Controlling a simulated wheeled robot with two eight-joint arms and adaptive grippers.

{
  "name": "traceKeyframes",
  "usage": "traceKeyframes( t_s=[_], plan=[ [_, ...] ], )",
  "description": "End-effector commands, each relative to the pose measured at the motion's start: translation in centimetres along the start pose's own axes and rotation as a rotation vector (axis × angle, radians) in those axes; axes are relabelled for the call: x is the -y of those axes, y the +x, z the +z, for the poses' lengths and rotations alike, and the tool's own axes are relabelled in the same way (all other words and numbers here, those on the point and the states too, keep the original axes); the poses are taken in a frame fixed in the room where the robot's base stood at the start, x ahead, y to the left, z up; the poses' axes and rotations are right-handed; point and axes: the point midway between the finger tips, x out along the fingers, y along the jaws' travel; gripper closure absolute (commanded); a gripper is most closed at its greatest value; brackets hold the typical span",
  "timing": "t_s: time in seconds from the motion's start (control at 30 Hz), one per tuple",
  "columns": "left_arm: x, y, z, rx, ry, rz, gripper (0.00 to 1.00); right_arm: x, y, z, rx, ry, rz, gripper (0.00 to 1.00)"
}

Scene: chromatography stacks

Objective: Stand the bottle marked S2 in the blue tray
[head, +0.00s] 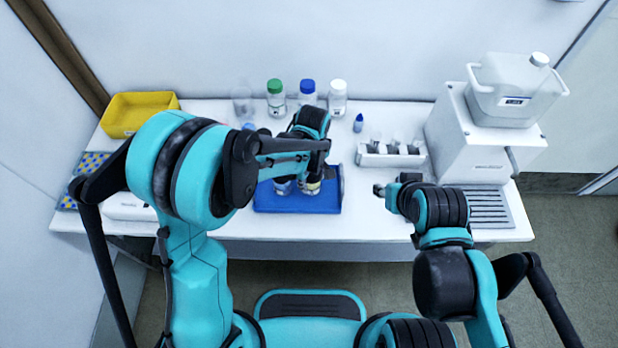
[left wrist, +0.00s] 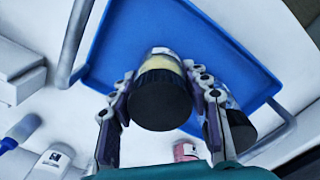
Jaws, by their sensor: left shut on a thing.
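The blue tray (head: 335,203) lies at the middle front of the bench; the left wrist view shows it below my gripper (left wrist: 105,55). My left gripper (left wrist: 160,85) is shut on a black-capped bottle (left wrist: 160,100) with a yellowish band; it is over or in the tray, and contact with its floor cannot be told. A second black-capped bottle (left wrist: 241,130) is close beside it, to the right in the wrist view. No S2 mark is readable on either. My right gripper (head: 380,190) is right of the tray, apart from it.
Bottles with green (head: 275,87), blue (head: 307,88) and white (head: 338,88) caps stand at the back. A white vial rack (head: 390,158) is right of the tray. A yellow bin (head: 135,112) is back left; a white machine (head: 465,150) is at right.

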Motion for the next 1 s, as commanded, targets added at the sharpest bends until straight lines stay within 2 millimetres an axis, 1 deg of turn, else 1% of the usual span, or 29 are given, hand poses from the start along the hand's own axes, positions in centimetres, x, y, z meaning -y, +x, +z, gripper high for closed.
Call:
traceKeyframes(
  t_s=[0.07, 0.2, 0.23, 0.27, 0.3, 0.57, 0.7, 0.77, 0.87, 1.0],
  plan=[
    [0.0, -0.1, 0.0, 0.001, 0.001, 0.0, 0.93, 0.0, -0.1, 0.0, 0.0, 0.0, 0.0, 0.6],
    [0.0, 0.4, 0.0, 0.0, 0.001, 0.0, 0.93, 0.0, 0.3, 0.2, 0.0, 0.0, 0.0, 0.6],
    [0.0, 0.4, 0.0, 0.0, 0.001, 0.0, 0.5, 0.0, 0.3, 0.2, 0.0, 0.0, 0.0, 0.6],
    [0.0, 0.3, 0.0, 0.0, 0.001, 0.0, 0.42, 0.0, 0.2, 0.2, 0.0, 0.0, 0.0, 0.6],
    [0.0, 0.3, 0.0, 0.0, 0.001, 0.0, 0.32, 0.0, 0.2, 0.2, 0.0, 0.0, 0.0, 0.6],
    [0.0, 0.3, 0.0, 0.001, 0.001, 0.0, 0.32, 0.0, 0.2, 0.2, 0.0, 0.0, 0.0, 0.6],
    [0.0, -0.3, 0.0, 0.001, 0.001, 0.0, 0.32, 0.0, -0.2, -0.1, 0.0, 0.0, 0.0, 0.6],
    [0.0, -1.2, 0.0, 0.0, 0.001, 0.0, 0.32, 0.0, -0.5, -0.3, 0.0, 0.0, 0.0, 0.6],
    [0.0, -3.2, 0.0, 0.001, 0.001, 0.0, 0.32, 0.0, -1.2, -0.8, 0.0, 0.0, 0.0, 0.6],
    [0.1, -6.5, 0.0, 0.001, 0.001, 0.0, 0.32, 0.0, -2.2, -1.5, 0.0, 0.0, 0.0, 0.6]
  ],
)
